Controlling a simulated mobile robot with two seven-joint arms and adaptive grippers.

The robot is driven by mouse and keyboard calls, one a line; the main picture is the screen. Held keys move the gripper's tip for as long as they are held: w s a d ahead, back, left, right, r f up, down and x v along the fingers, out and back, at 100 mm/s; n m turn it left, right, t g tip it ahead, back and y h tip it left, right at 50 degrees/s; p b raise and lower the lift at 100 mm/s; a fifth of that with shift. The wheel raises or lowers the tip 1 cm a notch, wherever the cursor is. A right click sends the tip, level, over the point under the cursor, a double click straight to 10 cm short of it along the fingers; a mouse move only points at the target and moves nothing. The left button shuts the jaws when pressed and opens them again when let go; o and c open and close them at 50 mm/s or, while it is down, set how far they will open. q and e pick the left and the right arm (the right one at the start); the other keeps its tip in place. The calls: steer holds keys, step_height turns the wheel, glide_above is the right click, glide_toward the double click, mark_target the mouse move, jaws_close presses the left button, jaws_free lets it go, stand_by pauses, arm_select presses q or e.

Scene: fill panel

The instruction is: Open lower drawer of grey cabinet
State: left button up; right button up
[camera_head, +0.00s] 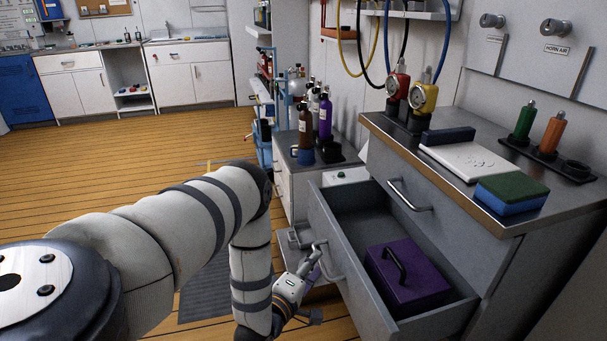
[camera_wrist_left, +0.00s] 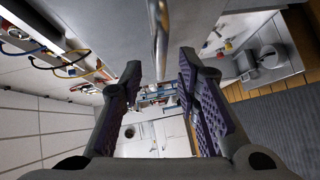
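The grey cabinet (camera_head: 505,262) stands at the right in the head view. A lower drawer (camera_head: 322,212) is pulled well out, with a purple box (camera_head: 408,274) with a black handle inside. Above it, a bar handle (camera_head: 410,196) sits on the closed upper front. My left gripper (camera_head: 314,262) is at the front of the open drawer, next to its metal handle (camera_head: 330,263). In the left wrist view the gripper (camera_wrist_left: 160,95) has its two purple-padded fingers apart. A metal bar (camera_wrist_left: 159,40) runs between and beyond them; contact cannot be told. My right gripper is not in view.
The cabinet top (camera_head: 450,187) holds gauges, a white plate, a green and blue sponge (camera_head: 510,194) and bottles. A smaller cabinet (camera_head: 284,183) with bottles stands close behind the drawer. The wooden floor (camera_head: 130,150) at the left is clear.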

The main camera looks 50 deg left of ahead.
arm_select(q)
steer(key=v, duration=0.8)
steer(key=shift+s, duration=0.25)
